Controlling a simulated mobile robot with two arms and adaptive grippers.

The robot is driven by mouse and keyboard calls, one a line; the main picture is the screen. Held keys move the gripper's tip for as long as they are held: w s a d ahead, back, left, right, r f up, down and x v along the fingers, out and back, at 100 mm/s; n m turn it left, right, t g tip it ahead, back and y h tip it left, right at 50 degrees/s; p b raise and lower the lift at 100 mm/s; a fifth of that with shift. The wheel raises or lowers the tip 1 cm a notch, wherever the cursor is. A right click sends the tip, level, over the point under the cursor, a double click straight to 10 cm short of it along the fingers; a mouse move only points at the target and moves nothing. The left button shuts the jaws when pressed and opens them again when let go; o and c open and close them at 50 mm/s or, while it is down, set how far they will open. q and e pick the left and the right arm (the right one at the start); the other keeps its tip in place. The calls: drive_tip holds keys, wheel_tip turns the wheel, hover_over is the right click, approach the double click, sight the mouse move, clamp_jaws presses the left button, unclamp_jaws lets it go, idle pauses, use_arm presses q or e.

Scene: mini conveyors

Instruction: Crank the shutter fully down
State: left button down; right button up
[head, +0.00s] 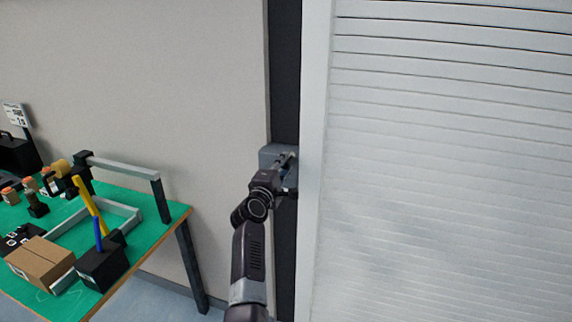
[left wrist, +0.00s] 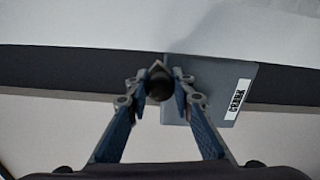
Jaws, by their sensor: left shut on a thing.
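The white slatted shutter (head: 450,170) fills the right side of the head view; its slats run from the top edge to the bottom edge of the picture, and its lower end is not in view. A grey crank box (head: 270,153) is fixed on the dark strip left of the shutter frame. In the left wrist view the box (left wrist: 208,105) bears a white label reading "CRANK". My left gripper (head: 284,178) is at the box. In the left wrist view its fingers (left wrist: 160,85) are shut on a dark round crank knob (left wrist: 158,88). My right gripper is not in view.
A green-topped table (head: 150,215) stands at the left, with a cardboard box (head: 40,262), a black holder (head: 102,268) with yellow and blue tools, and a grey frame (head: 125,172). The wall between table and crank is bare.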

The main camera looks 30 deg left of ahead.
use_arm(q)
drive_tip(key=shift+a+r, duration=0.15)
drive_tip(key=shift+r, duration=0.15)
drive_tip(key=c, duration=1.8)
unclamp_jaws()
drive_tip(key=shift+o, duration=0.7)
drive_tip(key=shift+f, duration=0.2)
drive_tip(key=shift+s+f, duration=0.1)
drive_tip(key=shift+s, duration=0.3)
drive_tip(key=v, duration=1.1)
